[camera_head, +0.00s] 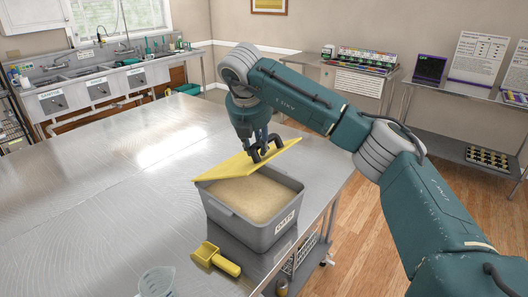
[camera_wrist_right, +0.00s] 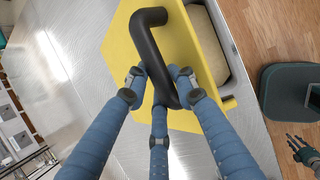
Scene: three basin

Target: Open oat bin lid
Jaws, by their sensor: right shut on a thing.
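The grey oat bin (camera_head: 255,213) stands on the steel table near its right edge, filled with pale oats (camera_head: 252,192). Its yellow lid (camera_head: 235,166) is raised and tilted above the back of the bin, so the oats show in front of it. My right gripper (camera_head: 262,150) is shut on the lid's black handle (camera_head: 268,148). In the right wrist view, the fingers (camera_wrist_right: 160,90) close around the black handle (camera_wrist_right: 152,50), with the yellow lid (camera_wrist_right: 125,50) behind and the bin's oats showing at the right.
A yellow scoop (camera_head: 216,259) lies in front of the bin, with a clear measuring cup (camera_head: 157,282) to its left. The steel table (camera_head: 100,190) is bare left of the bin. Its right edge is close beside the bin. Sinks and a side table stand farther back.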

